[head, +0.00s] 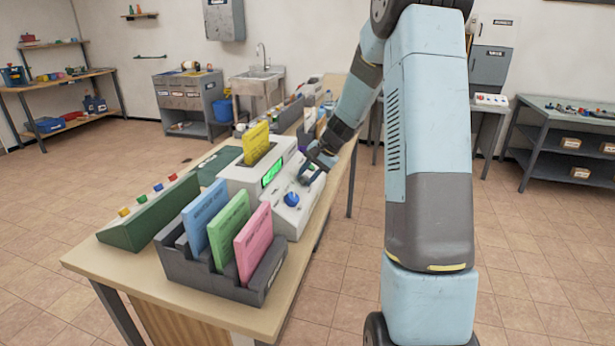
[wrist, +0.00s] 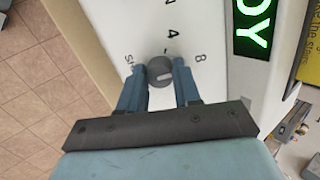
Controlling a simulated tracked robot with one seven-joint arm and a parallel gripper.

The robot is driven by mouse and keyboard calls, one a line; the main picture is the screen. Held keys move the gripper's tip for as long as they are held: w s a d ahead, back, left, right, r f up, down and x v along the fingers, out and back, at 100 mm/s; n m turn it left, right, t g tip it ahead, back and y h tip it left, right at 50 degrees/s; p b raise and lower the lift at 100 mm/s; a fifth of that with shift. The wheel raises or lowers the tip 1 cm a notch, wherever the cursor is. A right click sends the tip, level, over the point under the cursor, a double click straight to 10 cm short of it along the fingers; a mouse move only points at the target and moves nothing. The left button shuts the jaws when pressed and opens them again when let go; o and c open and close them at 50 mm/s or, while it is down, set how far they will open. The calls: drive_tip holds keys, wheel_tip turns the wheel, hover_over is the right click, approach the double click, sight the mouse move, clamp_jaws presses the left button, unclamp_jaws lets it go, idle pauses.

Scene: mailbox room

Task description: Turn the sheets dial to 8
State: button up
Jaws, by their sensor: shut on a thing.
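The sheets dial (wrist: 158,77) is a small round grey knob on the machine's white panel, in the wrist view. My gripper (wrist: 160,68) is shut on the dial, one finger on each side. In the head view my gripper (head: 309,178) is down at the white panel (head: 285,216), and the dial cannot be made out there.
A blue knob (head: 291,199) sits nearer on the same panel. A green display (head: 271,173) is lit behind it, with a yellow sheet (head: 256,143) standing above. A grey rack (head: 198,275) holds blue, green and pink sheets in front. A green button box (head: 150,215) stands at left.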

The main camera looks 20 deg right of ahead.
drive_tip(key=shift+d+m, duration=0.15)
drive_tip(key=shift+m, duration=0.35)
drive_tip(key=o, duration=1.1)
drive_tip(key=shift+c, duration=0.2)
drive_tip(key=v, duration=1.3)
drive_tip(key=shift+r, duration=0.3)
drive_tip(key=shift+d, duration=0.1)
drive_tip(key=s+a+r+n+h, duration=0.2)
drive_tip(key=s+a+r, duration=0.3)
drive_tip(key=s, duration=0.3)
drive_tip(key=s+a+r+n+h, duration=0.1)
drive_tip(key=s+a+r+n, duration=0.3)
drive_tip(key=s, duration=0.5)
drive_tip(key=s+a+n+t+h, duration=0.2)
drive_tip(key=s+a+n, duration=0.1)
drive_tip(key=s, duration=1.4)
drive_tip(key=shift+s+t+h, duration=0.2)
drive_tip(key=shift+t+h, duration=0.1)
drive_tip(key=shift+h, duration=0.1)
